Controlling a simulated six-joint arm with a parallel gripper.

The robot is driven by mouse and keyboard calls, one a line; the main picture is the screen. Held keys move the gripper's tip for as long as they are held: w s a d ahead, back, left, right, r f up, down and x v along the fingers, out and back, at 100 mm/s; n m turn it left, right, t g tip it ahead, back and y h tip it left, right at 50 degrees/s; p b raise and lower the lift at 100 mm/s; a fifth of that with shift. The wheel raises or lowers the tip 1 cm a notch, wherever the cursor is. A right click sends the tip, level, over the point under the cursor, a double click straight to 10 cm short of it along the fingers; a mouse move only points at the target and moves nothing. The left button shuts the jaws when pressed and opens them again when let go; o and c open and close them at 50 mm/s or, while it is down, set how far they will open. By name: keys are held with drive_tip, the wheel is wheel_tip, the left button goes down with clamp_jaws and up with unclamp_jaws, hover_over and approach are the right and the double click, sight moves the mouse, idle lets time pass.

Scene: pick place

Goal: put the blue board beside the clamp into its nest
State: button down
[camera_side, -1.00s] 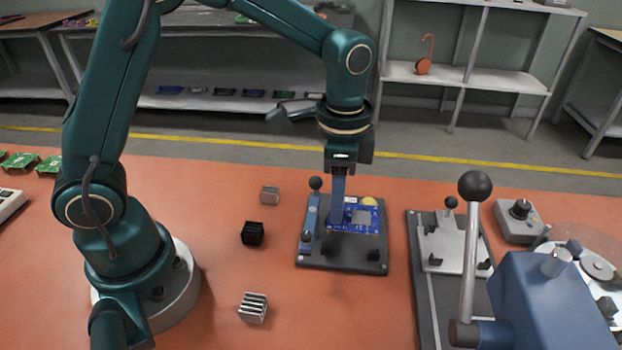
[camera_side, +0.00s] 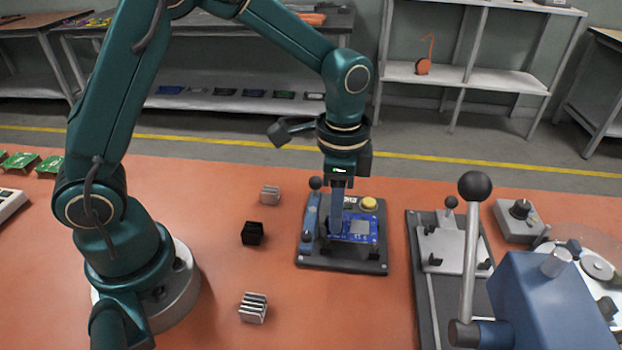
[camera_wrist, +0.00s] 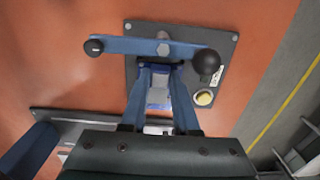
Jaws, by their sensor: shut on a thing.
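The blue board (camera_side: 362,229) is over the dark fixture plate (camera_side: 340,264), close to its surface; I cannot tell whether it is seated. My gripper (camera_side: 336,230) is shut on the left part of the board, fingers pointing down. The blue clamp lever (camera_side: 310,222) with black knobs stands just left of the board. In the wrist view, my gripper (camera_wrist: 161,70) hides part of the board (camera_wrist: 158,93), and the clamp bar (camera_wrist: 140,47) crosses just beyond the fingertips. The nest under the board is mostly hidden.
A yellow button (camera_side: 369,203) sits at the plate's back right corner. A second fixture (camera_side: 441,247) and a tall black-knobbed lever (camera_side: 474,187) stand to the right.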

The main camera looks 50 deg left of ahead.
drive_tip(key=shift+f, duration=0.8)
idle(0.8)
drive_tip(key=c, duration=0.6)
unclamp_jaws()
drive_tip(key=c, duration=0.3)
drive_tip(key=shift+c, duration=0.2)
drive_tip(key=shift+r, duration=0.15)
drive_tip(key=shift+r, duration=3.35)
